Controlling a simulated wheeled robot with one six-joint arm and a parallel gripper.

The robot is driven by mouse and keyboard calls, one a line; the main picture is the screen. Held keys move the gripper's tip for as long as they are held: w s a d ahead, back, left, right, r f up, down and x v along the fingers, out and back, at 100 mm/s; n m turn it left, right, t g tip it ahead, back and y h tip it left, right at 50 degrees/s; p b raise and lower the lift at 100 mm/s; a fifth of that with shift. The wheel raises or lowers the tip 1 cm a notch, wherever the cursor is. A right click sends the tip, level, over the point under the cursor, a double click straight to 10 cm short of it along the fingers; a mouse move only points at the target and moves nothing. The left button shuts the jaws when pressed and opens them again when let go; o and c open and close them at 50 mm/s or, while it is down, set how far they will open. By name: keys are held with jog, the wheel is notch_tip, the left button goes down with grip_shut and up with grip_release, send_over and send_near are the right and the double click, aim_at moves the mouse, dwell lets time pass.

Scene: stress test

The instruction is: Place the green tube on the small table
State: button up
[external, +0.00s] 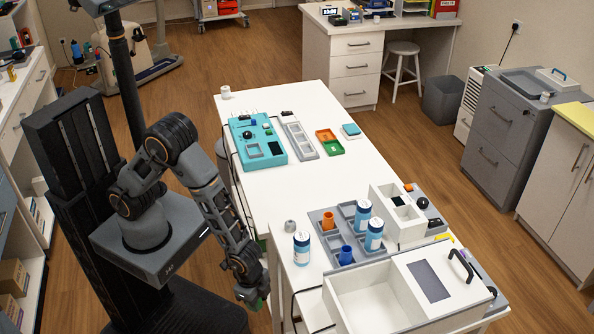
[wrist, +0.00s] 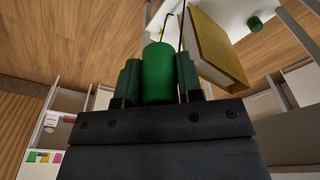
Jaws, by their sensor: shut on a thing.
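My gripper (external: 252,292) is low beside the near left side of the long white table in the external view. In the wrist view my gripper (wrist: 158,85) is shut on a green tube (wrist: 158,70), with one finger on each side of it. The tube stands up between the fingers. In the external view the tube is mostly hidden, with only a little green showing at the fingertips. A white surface (wrist: 230,14) shows at the top of the wrist view. I cannot tell whether it is the small table.
The long white table (external: 262,188) carries a grey tray (external: 317,215), several bottles, and a white bin (external: 372,300). Wooden floor (external: 190,95) is open behind.

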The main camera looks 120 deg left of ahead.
notch_tip(320, 180, up, 16)
jog(key=p, duration=1.4)
notch_tip(320, 180, down, 5)
jog(key=b, duration=0.4)
jog(key=shift+f+b, duration=0.1)
jog(key=shift+b, duration=0.25)
